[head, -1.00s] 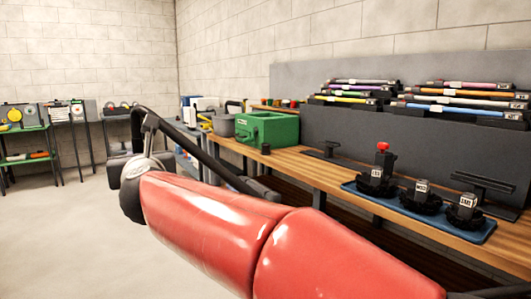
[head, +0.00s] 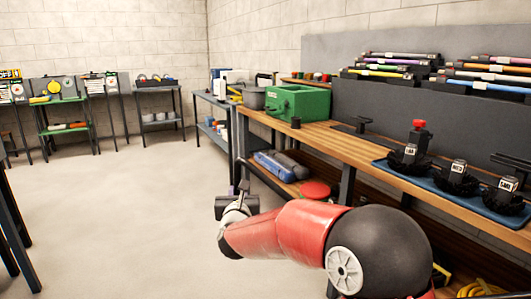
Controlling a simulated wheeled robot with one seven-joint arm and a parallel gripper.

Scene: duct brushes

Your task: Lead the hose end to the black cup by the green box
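My red arm reaches forward along the bench front. My gripper (head: 243,188) is at its far end, lower than the bench top and in front of the lower shelf, apart from the cup. Its fingers are small, dark and partly hidden by the wrist, so I cannot tell whether they are open or shut. I cannot make out the hose end in this view.
A blue mat (head: 455,190) with several black fittings lies on the bench at right. A black stand (head: 360,127) is right of the cup. The lower shelf holds a blue roll (head: 273,167) and a red disc (head: 315,190).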

